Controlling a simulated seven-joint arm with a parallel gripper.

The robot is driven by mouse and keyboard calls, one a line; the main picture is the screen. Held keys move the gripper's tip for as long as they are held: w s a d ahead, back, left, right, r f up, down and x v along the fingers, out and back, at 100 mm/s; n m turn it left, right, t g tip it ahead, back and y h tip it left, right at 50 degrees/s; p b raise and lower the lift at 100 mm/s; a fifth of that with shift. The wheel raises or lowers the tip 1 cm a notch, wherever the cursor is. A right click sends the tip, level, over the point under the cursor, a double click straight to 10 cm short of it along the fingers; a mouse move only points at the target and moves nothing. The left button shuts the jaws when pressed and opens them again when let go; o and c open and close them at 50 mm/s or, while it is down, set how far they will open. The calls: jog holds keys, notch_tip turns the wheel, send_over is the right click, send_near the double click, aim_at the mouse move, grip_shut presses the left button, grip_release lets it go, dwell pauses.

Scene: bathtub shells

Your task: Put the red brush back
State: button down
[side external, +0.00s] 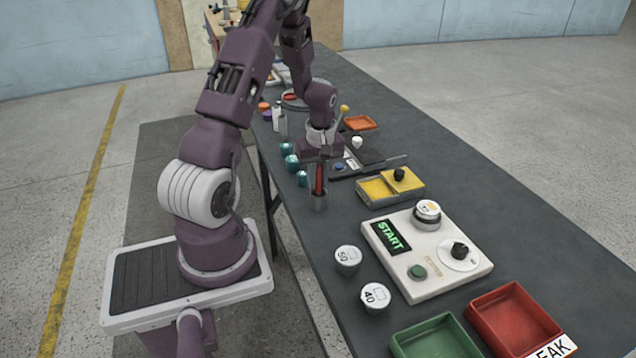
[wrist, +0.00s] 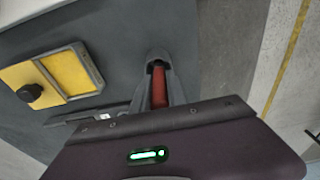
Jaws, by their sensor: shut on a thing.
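The red brush (side external: 319,177) stands upright below my gripper (side external: 320,172), which is shut on its handle. In the wrist view the red handle (wrist: 159,88) lies between the fingers of my gripper (wrist: 158,95). The brush's lower end is at a small grey metal cup (side external: 319,201) near the table's near edge and seems to be inside its mouth. The cup also shows as a dark rim in the wrist view (wrist: 158,55). The bristle end is hidden, and I cannot tell whether it touches the bottom.
A yellow box with a black-knobbed lid (side external: 390,186) stands right of the cup. A START panel (side external: 425,250), two white-topped weights (side external: 347,258), a green tray (side external: 436,338) and a red tray (side external: 513,318) are nearer. Teal jars (side external: 291,163) line the table's left edge.

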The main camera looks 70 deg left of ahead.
jog(key=shift+f, duration=0.3)
jog(key=c, duration=1.3)
grip_release()
jog(key=shift+f, duration=0.15)
notch_tip(320, 180, up, 12)
jog(key=d, duration=0.1)
jog(key=w+d+r+m+t, duration=0.15)
jog(key=d+r+m, duration=0.35)
jog(key=d+r, duration=0.5)
jog(key=s+d+r+m+t, duration=0.1)
jog(key=s+d+m, duration=0.3)
jog(key=d, duration=0.2)
jog(key=s+d+r+m+t+h, duration=0.1)
jog(key=s+d+r+m, duration=0.1)
jog(key=s+d+m, duration=0.2)
jog(key=s+d+r+m+t, duration=0.2)
jog(key=s+d+m, duration=0.3)
jog(key=d, duration=0.4)
jog(key=shift+s+r, duration=0.25)
jog(key=shift+s, duration=0.2)
